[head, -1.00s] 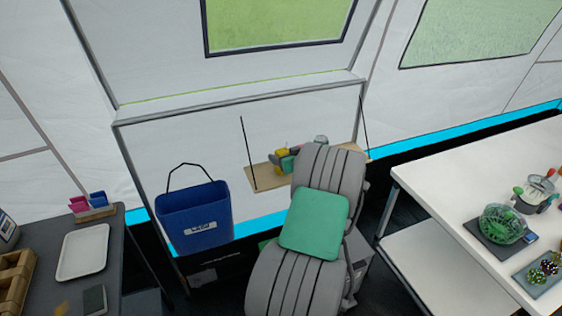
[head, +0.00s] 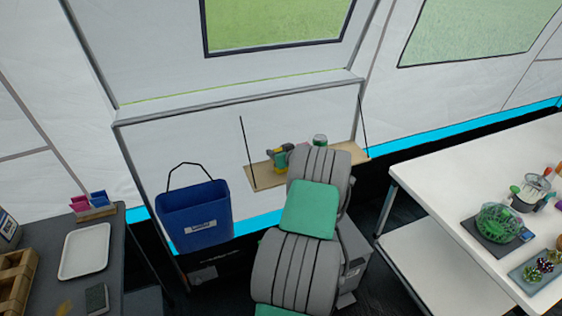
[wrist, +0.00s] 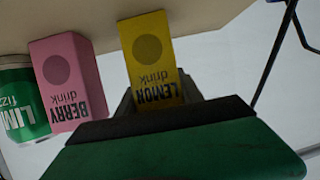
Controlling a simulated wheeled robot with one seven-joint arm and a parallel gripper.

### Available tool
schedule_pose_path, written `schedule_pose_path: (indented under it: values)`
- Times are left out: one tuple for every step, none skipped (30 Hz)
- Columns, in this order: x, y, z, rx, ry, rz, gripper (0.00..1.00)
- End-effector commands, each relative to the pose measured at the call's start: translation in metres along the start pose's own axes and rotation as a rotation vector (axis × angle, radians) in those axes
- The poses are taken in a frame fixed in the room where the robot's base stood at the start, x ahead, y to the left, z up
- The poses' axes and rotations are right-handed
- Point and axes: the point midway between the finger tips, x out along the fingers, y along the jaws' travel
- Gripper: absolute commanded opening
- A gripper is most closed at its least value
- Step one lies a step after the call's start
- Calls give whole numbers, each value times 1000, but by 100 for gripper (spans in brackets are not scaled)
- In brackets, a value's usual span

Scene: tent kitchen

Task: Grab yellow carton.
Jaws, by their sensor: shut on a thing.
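The yellow carton, marked LEMON drink, (wrist: 150,62) is in the middle of the wrist view, upside down in the picture. My gripper (wrist: 155,98) is shut on it, with the dark fingers on either side of its lower part in the picture. The carton's far end shows against the wooden shelf (wrist: 60,20); I cannot tell whether it touches it. In the head view my gripper (head: 280,157) is small at the hanging shelf (head: 264,178), and my arm hides part of the shelf.
A pink BERRY carton (wrist: 68,82) stands close beside the yellow one, and a green LIME can (wrist: 22,105) is beyond it. The shelf hangs on dark cords (head: 249,150) against the tent wall. A blue bin (head: 195,215) and white table (head: 450,185) are nearby.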

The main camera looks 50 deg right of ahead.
Motion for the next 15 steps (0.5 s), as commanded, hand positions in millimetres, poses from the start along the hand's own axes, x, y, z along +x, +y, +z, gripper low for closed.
schedule_pose_path:
  values:
    - [0,0,0,0,-1,0,31]
    - [0,0,0,0,-1,0,29]
    - [0,0,0,0,-1,0,26]
    - [0,0,0,0,-1,0,23]
    - [0,0,0,0,-1,0,21]
    - [0,0,0,0,-1,0,18]
    - [0,0,0,0,-1,0,15]
    - [0,0,0,0,-1,0,13]
    - [0,0,0,0,-1,0,9]
    - [0,0,0,0,-1,0,7]
    - [0,0,1,0,-1,0,5]
    - [0,0,0,0,-1,0,5]
    - [0,0,0,0,-1,0,5]
    - [0,0,0,0,-1,0,5]
    - [0,0,0,0,-1,0,5]
